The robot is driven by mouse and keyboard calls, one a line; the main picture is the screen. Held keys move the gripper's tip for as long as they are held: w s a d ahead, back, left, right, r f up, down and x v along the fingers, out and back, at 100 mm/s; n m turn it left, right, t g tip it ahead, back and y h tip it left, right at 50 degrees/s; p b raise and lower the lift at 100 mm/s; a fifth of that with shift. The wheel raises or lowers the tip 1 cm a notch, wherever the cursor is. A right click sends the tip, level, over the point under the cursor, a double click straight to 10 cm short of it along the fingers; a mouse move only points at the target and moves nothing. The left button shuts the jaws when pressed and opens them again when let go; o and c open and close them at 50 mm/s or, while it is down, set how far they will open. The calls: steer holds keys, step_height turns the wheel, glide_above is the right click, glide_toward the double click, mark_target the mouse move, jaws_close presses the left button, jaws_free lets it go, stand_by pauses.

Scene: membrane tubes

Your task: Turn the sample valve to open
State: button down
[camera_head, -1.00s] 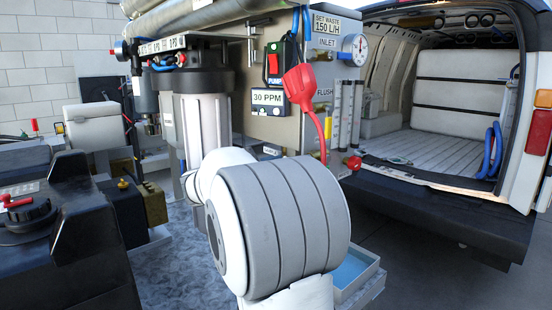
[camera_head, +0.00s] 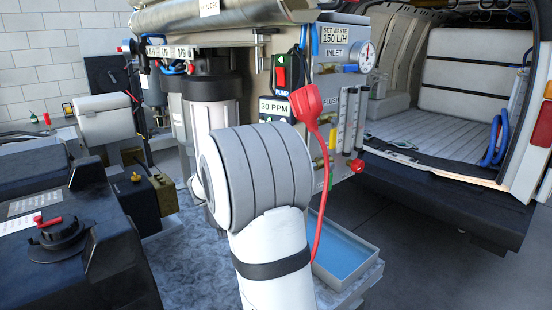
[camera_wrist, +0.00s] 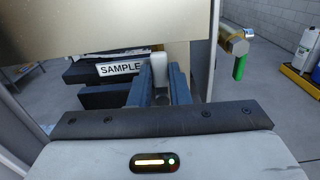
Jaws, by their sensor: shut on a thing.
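In the wrist view, a black plate with a white SAMPLE label (camera_wrist: 121,69) is just left of my gripper (camera_wrist: 159,82). A pale, upright block-like piece (camera_wrist: 158,66) stands between the two dark fingers, which are closed on it. It appears to be the sample valve's handle; its lower part and the valve body are hidden by the fingers and the palm. I cannot tell how far it is turned. In the head view my arm covers the gripper and the valve.
A brass valve with a green handle (camera_wrist: 240,67) sticks out to the right in the wrist view. A beige panel (camera_wrist: 110,25) overhangs the gripper.

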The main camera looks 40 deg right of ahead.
steer(key=shift+n, duration=0.3)
steer(key=c, duration=1.4)
jaws_free()
steer(key=shift+w, duration=0.1)
steer(key=shift+o, duration=0.2)
steer(key=a+b, duration=0.1)
steer(key=a, duration=0.6)
steer(key=shift+s+a, duration=0.35)
